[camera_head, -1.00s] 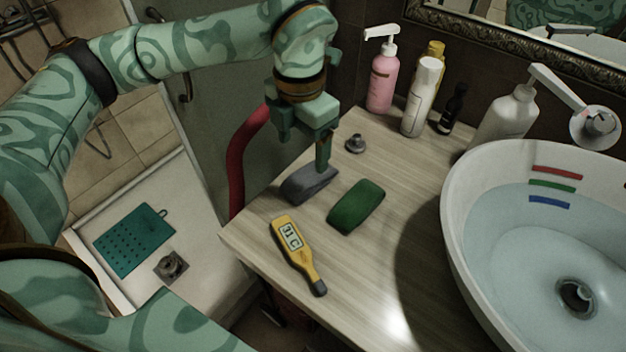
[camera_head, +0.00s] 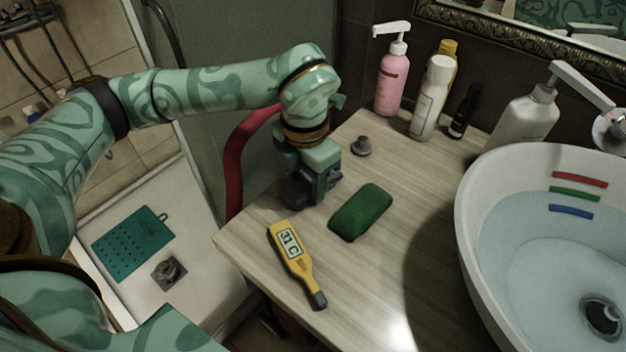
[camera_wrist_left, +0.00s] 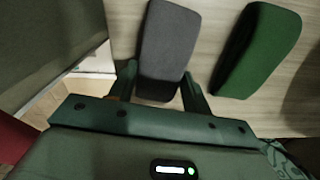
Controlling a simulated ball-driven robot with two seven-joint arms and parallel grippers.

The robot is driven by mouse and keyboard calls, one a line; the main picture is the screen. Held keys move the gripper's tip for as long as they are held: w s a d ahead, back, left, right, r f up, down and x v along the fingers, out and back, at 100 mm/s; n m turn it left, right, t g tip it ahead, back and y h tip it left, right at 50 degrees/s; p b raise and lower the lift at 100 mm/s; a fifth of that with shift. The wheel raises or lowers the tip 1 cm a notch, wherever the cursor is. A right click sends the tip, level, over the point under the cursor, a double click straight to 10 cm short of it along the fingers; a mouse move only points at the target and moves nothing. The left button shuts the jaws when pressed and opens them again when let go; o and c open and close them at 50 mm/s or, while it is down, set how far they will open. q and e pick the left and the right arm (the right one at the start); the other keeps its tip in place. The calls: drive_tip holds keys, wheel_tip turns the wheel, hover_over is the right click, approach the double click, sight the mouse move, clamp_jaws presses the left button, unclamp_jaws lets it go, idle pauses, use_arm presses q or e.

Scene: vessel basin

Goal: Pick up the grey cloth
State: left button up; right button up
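The grey cloth (camera_wrist_left: 168,45) is a dark, block-like piece lying on the wooden counter (camera_head: 378,265). In the head view the grey cloth (camera_head: 291,192) is largely hidden by my left gripper (camera_head: 315,195), which is low over it. In the left wrist view the two fingers of my left gripper (camera_wrist_left: 158,86) are apart, one on each side of the cloth's near end. I cannot tell whether they touch it. My right gripper is not in view.
A green block (camera_head: 361,211) lies close to the right of the cloth. A yellow thermometer (camera_head: 293,259) lies in front. A small grey stopper (camera_head: 361,146) and several bottles stand behind. A water-filled basin (camera_head: 467,212) is at right. A red hose (camera_head: 234,165) hangs at the counter's left edge.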

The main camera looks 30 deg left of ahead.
sight(306, 180)
use_arm(q)
drive_tip(key=shift+c, duration=1.3)
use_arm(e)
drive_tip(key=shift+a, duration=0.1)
